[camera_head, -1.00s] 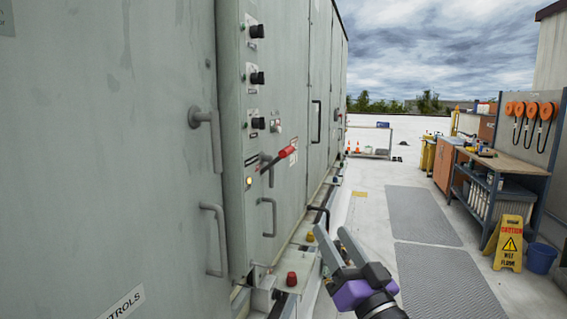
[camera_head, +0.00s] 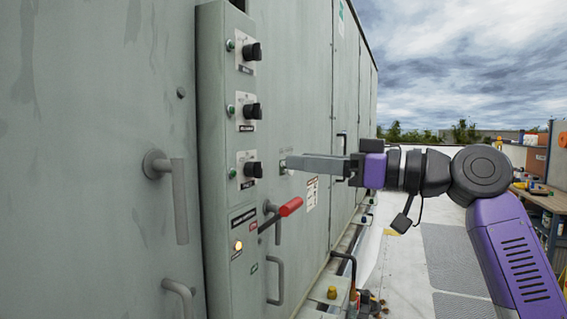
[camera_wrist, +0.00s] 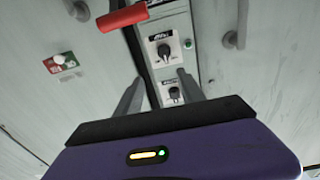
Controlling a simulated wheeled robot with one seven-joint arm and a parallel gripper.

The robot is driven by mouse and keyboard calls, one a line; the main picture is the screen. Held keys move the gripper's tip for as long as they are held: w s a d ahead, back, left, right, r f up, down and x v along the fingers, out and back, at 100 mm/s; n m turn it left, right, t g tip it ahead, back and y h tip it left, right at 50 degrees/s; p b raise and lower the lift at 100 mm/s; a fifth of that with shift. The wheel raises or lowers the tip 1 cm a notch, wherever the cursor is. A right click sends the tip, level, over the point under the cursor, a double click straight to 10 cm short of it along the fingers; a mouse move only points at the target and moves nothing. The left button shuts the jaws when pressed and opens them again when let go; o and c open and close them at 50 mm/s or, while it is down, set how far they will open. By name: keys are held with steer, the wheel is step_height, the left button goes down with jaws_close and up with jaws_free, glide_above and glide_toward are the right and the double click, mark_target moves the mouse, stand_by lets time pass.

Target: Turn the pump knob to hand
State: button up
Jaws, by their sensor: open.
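Three black knobs are in a column on the grey control panel (camera_head: 215,120): an upper knob (camera_head: 252,52), a middle knob (camera_head: 252,111) and a lower knob (camera_head: 254,169). Their labels are too small to read, so I cannot tell which is the pump knob. The wrist view shows one knob with a white plate (camera_wrist: 164,50) and another further down (camera_wrist: 174,93). My gripper (camera_head: 291,163) is open and empty, pointing left at the panel, just right of the lower knob in the picture. In the wrist view its fingers (camera_wrist: 158,80) are spread, with nothing between them.
A red-handled lever (camera_head: 289,207) sticks out below the knobs; it also shows in the wrist view (camera_wrist: 122,17). A grey door handle (camera_head: 178,195) is left of the panel. A workbench (camera_head: 540,198) stands at the right.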

mark_target(261, 164)
steer(key=shift+n+g, duration=0.3)
steer(key=shift+n, duration=0.1)
steer(key=shift+s+f+p+x, duration=0.2)
steer(key=shift+p+x, duration=0.1)
steer(key=shift+x, duration=1)
steer(key=shift+s+f+p+x, duration=0.15)
steer(key=shift+p+x, duration=0.2)
steer(key=shift+x, duration=0.95)
steer(key=shift+s+f+p+x, duration=0.1)
steer(key=shift+s+p+x, duration=0.15)
steer(key=shift+x, duration=1.05)
steer(key=shift+a, duration=0.2)
jaws_close()
